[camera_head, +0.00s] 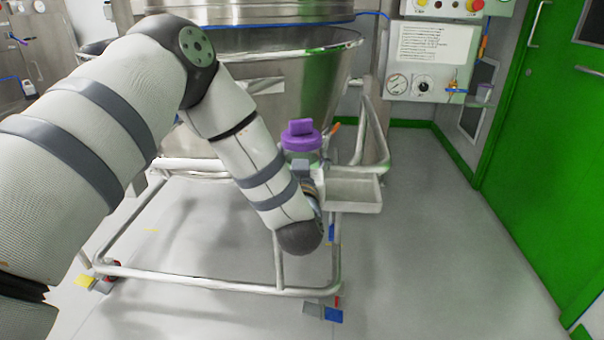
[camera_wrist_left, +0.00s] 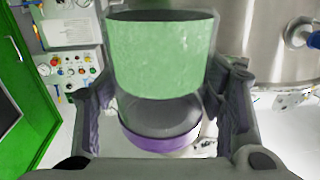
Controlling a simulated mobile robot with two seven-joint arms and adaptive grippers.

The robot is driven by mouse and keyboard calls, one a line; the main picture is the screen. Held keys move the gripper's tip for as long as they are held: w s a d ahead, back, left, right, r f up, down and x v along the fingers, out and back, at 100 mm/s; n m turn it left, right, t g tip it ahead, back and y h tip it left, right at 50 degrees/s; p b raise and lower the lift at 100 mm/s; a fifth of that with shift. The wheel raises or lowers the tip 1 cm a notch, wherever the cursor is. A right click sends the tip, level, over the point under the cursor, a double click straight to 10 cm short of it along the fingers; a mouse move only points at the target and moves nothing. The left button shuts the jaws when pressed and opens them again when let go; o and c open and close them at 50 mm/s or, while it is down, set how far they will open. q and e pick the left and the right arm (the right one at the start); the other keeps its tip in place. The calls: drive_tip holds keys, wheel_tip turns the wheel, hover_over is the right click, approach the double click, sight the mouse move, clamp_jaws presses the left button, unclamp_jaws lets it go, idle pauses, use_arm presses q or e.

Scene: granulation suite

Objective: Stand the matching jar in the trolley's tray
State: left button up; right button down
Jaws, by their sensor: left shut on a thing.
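A clear jar with a purple lid (camera_head: 300,136) is in my left gripper (camera_head: 303,168), upright in the head view. In the left wrist view the jar shows upside down, with a green band (camera_wrist_left: 160,55) around its body and the purple lid (camera_wrist_left: 165,145) lower down. The fingers of my left gripper (camera_wrist_left: 165,105) stand on both sides of the jar. The trolley's shallow metal tray (camera_head: 355,207) is just right of the gripper, and the part of it that shows looks empty. My forearm and wrist hide part of the jar. My right gripper is out of view.
The trolley's tubular frame (camera_head: 220,285) carries a large steel bowl (camera_head: 270,85) behind the jar. A control panel (camera_head: 432,60) is on the back wall. A green door (camera_head: 545,130) is at the right. The floor right of the trolley is clear.

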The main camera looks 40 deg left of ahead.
use_arm(q)
wheel_tip(320, 180, down, 3)
drive_tip(key=shift+w+a+f+b, duration=0.1)
drive_tip(key=shift+w+f+b, duration=0.1)
drive_tip(key=shift+b, duration=0.1)
drive_tip(key=shift+s, duration=0.1)
drive_tip(key=shift+f, duration=0.15)
drive_tip(key=o, duration=1.3)
